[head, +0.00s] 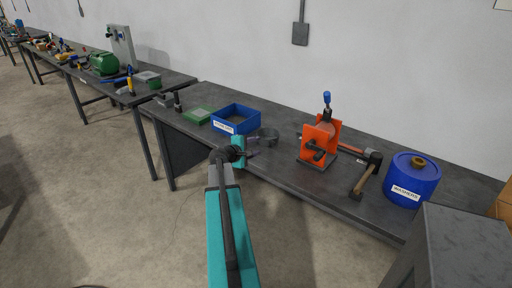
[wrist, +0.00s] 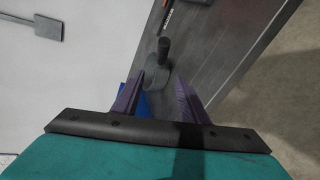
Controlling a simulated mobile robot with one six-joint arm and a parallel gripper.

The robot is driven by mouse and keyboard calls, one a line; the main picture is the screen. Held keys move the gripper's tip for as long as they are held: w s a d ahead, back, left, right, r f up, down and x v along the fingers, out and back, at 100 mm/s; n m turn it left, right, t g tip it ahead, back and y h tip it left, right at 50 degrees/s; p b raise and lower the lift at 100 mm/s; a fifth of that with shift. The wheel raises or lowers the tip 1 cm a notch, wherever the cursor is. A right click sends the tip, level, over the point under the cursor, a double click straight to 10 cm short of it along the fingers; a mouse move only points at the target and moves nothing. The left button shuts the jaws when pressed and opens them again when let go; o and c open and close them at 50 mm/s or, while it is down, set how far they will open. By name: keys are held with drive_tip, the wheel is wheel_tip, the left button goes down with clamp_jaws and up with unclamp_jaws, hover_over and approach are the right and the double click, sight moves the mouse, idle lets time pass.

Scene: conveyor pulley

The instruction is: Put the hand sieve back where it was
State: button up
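A dark grey round object, which appears to be the hand sieve (head: 268,135), rests on the bench just right of the blue bin. In the wrist view it shows as a round body (wrist: 157,82) with a dark stubby handle, beyond and between my fingers. My gripper (head: 248,146) is over the bench's front edge, close to the sieve. In the wrist view its two purple fingers (wrist: 158,98) are spread apart, with nothing visibly held. Whether a finger touches the sieve I cannot tell.
The blue labelled bin (head: 236,119) and a green tray (head: 198,116) are to the left. An orange stand (head: 318,142), a hammer (head: 364,180) and a blue labelled drum (head: 411,180) are to the right. A grey box (head: 462,245) stands at front right.

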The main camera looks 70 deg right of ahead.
idle(0.4)
drive_tip(key=w+a+f+t+y, duration=0.1)
drive_tip(key=w+a+f+y, duration=0.35)
drive_tip(key=a+f, duration=0.9)
drive_tip(key=w+a+f+t+y, duration=0.1)
drive_tip(key=w+a+f+y, duration=0.1)
drive_tip(key=w+a+f, duration=0.9)
drive_tip(key=s+a+f+y, duration=0.1)
drive_tip(key=s+a+f, duration=0.15)
drive_tip(key=a, duration=0.45)
drive_tip(key=s+a+f+g+y, duration=0.1)
drive_tip(key=a+f, duration=0.3)
drive_tip(key=a, duration=0.3)
drive_tip(key=s+a+f+y, duration=0.1)
drive_tip(key=a+f, duration=0.2)
drive_tip(key=a, duration=0.3)
drive_tip(key=s+a+f+g+y, duration=0.1)
drive_tip(key=s+a+f, duration=0.2)
drive_tip(key=s+a, duration=0.3)
drive_tip(key=s+a+f+g+y, duration=0.1)
drive_tip(key=s+a, duration=0.5)
drive_tip(key=a, duration=0.8)
drive_tip(key=s+a+f+g+y, duration=0.2)
drive_tip(key=s+a+f, duration=0.3)
drive_tip(key=a, duration=0.5)
drive_tip(key=shift+s+f+m, duration=0.25)
drive_tip(key=shift+s+m, duration=0.15)
drive_tip(key=shift+s, duration=0.05)
